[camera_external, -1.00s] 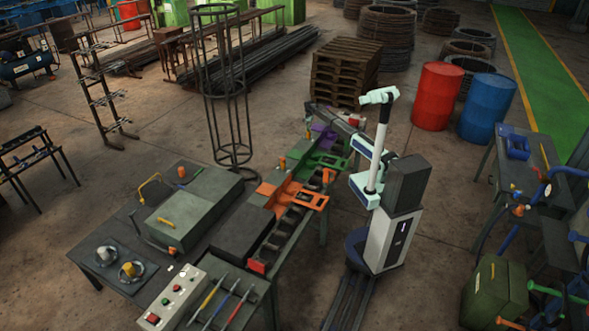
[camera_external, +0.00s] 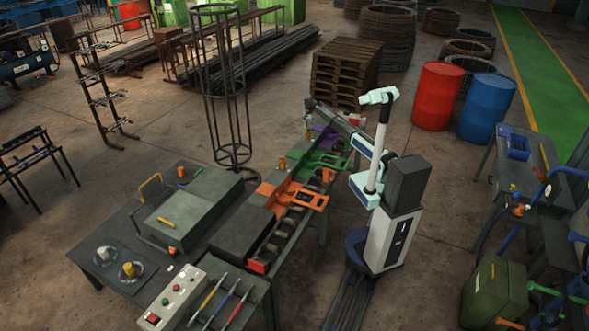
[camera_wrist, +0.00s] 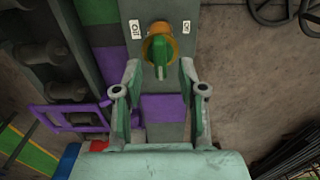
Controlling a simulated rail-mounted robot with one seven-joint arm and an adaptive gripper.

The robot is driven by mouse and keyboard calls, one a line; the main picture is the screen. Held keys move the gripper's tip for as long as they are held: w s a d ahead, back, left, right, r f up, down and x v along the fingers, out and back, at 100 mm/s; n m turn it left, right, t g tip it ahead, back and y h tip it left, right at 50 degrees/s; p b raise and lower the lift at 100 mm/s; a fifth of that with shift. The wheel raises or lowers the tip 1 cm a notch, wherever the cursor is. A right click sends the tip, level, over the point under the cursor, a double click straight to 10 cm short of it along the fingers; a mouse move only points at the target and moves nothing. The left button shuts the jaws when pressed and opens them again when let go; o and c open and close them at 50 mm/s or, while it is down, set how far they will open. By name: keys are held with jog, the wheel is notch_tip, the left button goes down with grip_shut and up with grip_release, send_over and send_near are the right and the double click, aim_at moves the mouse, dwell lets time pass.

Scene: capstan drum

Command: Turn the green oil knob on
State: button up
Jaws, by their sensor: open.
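The green knob (camera_wrist: 160,56) sits on an orange-yellow round base (camera_wrist: 174,46) on a grey-green panel (camera_wrist: 134,10) in the wrist view. Its handle points down the picture, toward my gripper. A white label reading "OIL" (camera_wrist: 136,29) is left of it, and a smaller label (camera_wrist: 186,27) is right of it. My gripper (camera_wrist: 160,92) is open and empty, its fingers below the knob on either side, not touching it. In the external view my gripper (camera_external: 309,108) is at the far end of the machine, and the green knob cannot be made out there.
Purple parts (camera_wrist: 164,108) lie under and beside my gripper, with a purple frame (camera_wrist: 68,117) and rollers at left. The long machine bench (camera_external: 285,225) runs below the arm, with orange and green sections. A pallet stack (camera_external: 345,72) stands behind. Bare floor lies right of the panel.

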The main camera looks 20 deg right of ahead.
aim_at(309, 128)
notch_tip(309, 128, up, 10)
jog(key=shift+f, duration=0.15)
dwell(0.4)
